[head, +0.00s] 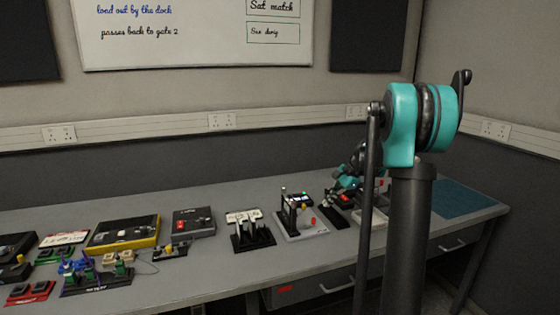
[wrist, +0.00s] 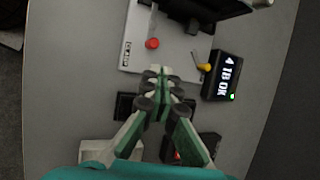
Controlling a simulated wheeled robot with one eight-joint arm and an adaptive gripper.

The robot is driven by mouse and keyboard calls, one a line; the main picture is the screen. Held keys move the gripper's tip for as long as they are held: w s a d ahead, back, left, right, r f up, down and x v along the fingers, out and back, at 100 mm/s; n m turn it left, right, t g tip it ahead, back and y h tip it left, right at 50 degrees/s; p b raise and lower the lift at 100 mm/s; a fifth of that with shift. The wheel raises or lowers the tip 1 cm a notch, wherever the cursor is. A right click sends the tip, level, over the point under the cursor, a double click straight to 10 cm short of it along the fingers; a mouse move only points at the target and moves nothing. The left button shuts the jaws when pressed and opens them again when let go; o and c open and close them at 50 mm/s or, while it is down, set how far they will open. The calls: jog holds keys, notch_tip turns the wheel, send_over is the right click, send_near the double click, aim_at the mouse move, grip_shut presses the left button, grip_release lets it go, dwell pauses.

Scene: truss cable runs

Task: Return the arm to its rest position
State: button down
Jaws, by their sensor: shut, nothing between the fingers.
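My gripper (wrist: 157,76) is shut with nothing between its fingers. In the wrist view its green and grey fingers meet above the bench, just in front of a light grey base plate (wrist: 135,50) with a red button (wrist: 152,43). In the head view my arm is stretched out over the right part of the bench, and its teal joint and dark column stand in the foreground. The gripper is low near the devices there, small and partly hidden, and its fingertips cannot be made out clearly.
The long grey bench (head: 210,258) carries a row of devices, including a yellow-edged case (head: 124,233) and a black display box (wrist: 222,77) reading "41B OK" with a green light. A teal mat (head: 455,198) lies at the right end. Walls stand behind and at right.

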jog(key=s+f+n+h, duration=0.2)
jog(key=s+f+n, duration=0.1)
jog(key=s, duration=0.8)
jog(key=s+f+n+t+h, duration=0.1)
jog(key=s+f+n, duration=0.3)
jog(key=s, duration=0.8)
jog(key=s+f+n+t+h, duration=0.1)
jog(key=s+n, duration=0.5)
jog(key=s, duration=0.6)
notch_tip(320, 180, down, 3)
jog(key=shift+s+a+r+n+h, duration=0.2)
jog(key=shift+a+n+h, duration=0.1)
jog(key=shift+h, duration=0.5)
jog(key=c, duration=2.3)
grip_release()
jog(key=shift+w, duration=0.1)
